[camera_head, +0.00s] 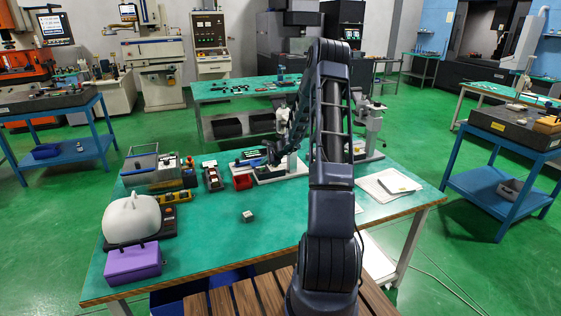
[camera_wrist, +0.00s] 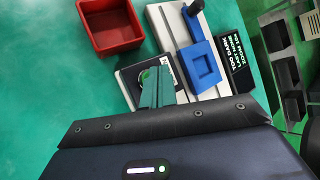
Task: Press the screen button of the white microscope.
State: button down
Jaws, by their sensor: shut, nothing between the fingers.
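The white microscope stands at the back middle of the green table in the head view, its pale base (camera_head: 283,172) partly hidden behind my arm. In the wrist view its light base (camera_wrist: 173,33) carries a blue stage (camera_wrist: 203,66), and a black panel with white text (camera_wrist: 236,62) lies beside it. The text seems to read "TOO DARK". My gripper shows in the wrist view as shut green fingers (camera_wrist: 157,86) over a dark, pale-edged plate beside the base. Whether they touch it I cannot tell. I cannot make out the screen button.
A red open box (camera_wrist: 108,26) sits left of the base in the wrist view. On the table are a purple box (camera_head: 133,264), a white rounded cover (camera_head: 131,218), a small block (camera_head: 248,216) and a white tray (camera_head: 388,186). The table's front middle is mostly clear.

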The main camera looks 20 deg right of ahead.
aim_at(264, 169)
notch_tip(264, 169, up, 6)
dwell(1.0)
